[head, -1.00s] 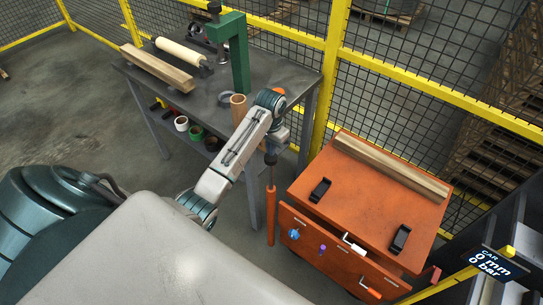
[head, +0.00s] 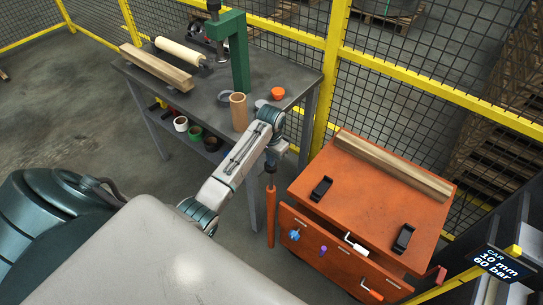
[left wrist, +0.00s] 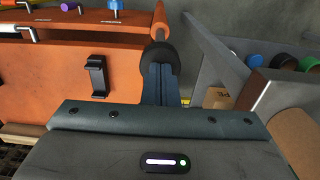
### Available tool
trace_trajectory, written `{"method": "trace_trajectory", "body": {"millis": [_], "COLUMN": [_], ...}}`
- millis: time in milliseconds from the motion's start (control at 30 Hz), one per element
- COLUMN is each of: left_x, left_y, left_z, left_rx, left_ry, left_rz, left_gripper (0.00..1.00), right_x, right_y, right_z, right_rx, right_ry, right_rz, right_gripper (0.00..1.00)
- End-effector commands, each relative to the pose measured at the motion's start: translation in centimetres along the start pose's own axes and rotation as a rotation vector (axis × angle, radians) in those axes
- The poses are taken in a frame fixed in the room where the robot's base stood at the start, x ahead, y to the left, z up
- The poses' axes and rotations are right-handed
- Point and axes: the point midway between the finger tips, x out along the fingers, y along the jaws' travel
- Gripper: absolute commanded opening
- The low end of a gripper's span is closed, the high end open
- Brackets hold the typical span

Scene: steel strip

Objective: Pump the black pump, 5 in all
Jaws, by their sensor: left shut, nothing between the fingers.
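The black pump shows as an upright orange cylinder (head: 270,217) with a black knob (head: 271,169) close above it, standing left of the orange cabinet. In the left wrist view the black knob (left wrist: 158,57) lies right at my fingertips, with the orange cylinder beyond it. My left gripper (head: 275,155) is shut and empty, pointing down over the knob; it appears to touch it. Its closed fingers (left wrist: 160,75) also show in the left wrist view. A display (head: 497,262) at the right reads "CAR 10 mm 60 bar". My right gripper is not in view.
The orange cabinet (head: 350,200) carries a wooden beam (head: 392,167) and two black brackets, with handles on its front. A grey workbench (head: 195,90) with a green press frame (head: 241,60) stands behind left. Yellow mesh fencing runs along the back.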

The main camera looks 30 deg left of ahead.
Motion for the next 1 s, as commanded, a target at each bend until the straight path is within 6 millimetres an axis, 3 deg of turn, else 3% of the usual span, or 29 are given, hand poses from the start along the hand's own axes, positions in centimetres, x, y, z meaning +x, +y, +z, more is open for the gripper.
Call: {"method": "trace_trajectory", "body": {"millis": [267, 467, 767, 1000], "left_x": [1.3, 1.0, -1.8, -3.5], "left_y": [0.1, 0.1, 0.1, 0.0], "left_z": [0.1, 0.1, 0.2, 0.1], "left_rx": [-0.001, -0.001, -0.001, -0.001], "left_ry": [-0.004, -0.005, -0.006, -0.004], "left_rz": [0.002, 0.002, 0.002, 0.001], "left_gripper": [0.00, 0.00, 0.00, 0.00], "right_x": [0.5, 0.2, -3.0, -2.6], "right_y": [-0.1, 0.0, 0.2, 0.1], "right_z": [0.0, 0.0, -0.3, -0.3], "right_rx": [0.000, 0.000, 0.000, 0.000], "right_ry": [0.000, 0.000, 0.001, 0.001], "right_rz": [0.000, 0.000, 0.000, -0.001], "right_gripper": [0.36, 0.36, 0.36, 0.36]}}
